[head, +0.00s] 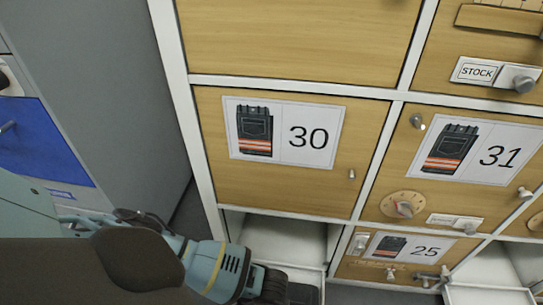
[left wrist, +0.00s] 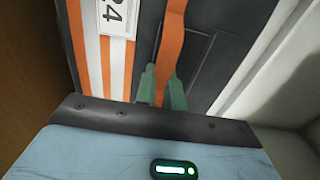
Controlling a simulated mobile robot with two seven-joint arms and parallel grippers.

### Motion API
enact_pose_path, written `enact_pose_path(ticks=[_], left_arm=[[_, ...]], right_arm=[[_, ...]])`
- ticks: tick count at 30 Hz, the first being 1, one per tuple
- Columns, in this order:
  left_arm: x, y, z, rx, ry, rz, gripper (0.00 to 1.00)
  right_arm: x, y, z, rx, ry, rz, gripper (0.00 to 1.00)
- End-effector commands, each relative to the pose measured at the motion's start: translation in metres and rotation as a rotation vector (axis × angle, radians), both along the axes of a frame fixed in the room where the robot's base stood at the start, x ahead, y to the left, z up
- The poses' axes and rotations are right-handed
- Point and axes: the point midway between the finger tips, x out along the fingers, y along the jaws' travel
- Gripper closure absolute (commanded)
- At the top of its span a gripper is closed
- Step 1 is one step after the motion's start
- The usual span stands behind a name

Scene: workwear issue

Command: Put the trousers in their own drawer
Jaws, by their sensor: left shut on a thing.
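In the left wrist view, dark trousers (left wrist: 205,50) with orange and white stripes fill the middle. They carry a white tag (left wrist: 118,18) that seems to read 24, partly cut off. My left gripper (left wrist: 160,85) is shut on an orange strap (left wrist: 171,40) of the trousers. White walls (left wrist: 285,60) rise beside them on the right, and a brown wooden face is at the left. In the head view, a white open drawer (head: 285,238) shows below door 30 (head: 270,178). My left arm reaches toward it; its fingers cannot be made out there. My right gripper is out of view.
Door 31 (head: 487,152) and a front marked 25 (head: 412,248) carry similar trouser pictures, with small knobs and latches jutting out. A STOCK label (head: 475,71) is at upper right. A grey cabinet side (head: 105,75) and a blue panel (head: 38,140) stand at left.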

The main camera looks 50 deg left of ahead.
Motion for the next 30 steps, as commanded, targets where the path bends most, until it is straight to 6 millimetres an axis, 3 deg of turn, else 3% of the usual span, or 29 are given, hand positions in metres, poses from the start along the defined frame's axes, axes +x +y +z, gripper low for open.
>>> enact_pose_path(ticks=[6,7,11,23,30], left_arm=[[0.001,-0.001,-0.004,-0.002,-0.001,-0.001,1.0],[0.0,0.0,-0.004,0.0,0.0,-0.001,0.86],[0.0,0.0,-0.003,0.0,0.0,-0.001,0.69],[0.0,0.0,0.004,-0.001,-0.001,0.0,0.68],[0.0,0.0,0.047,-0.001,-0.002,0.0,0.68]], right_arm=[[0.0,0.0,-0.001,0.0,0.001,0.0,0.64],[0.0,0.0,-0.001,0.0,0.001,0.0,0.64],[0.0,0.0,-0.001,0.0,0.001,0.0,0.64],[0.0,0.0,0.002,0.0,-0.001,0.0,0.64],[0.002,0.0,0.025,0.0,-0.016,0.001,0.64]])
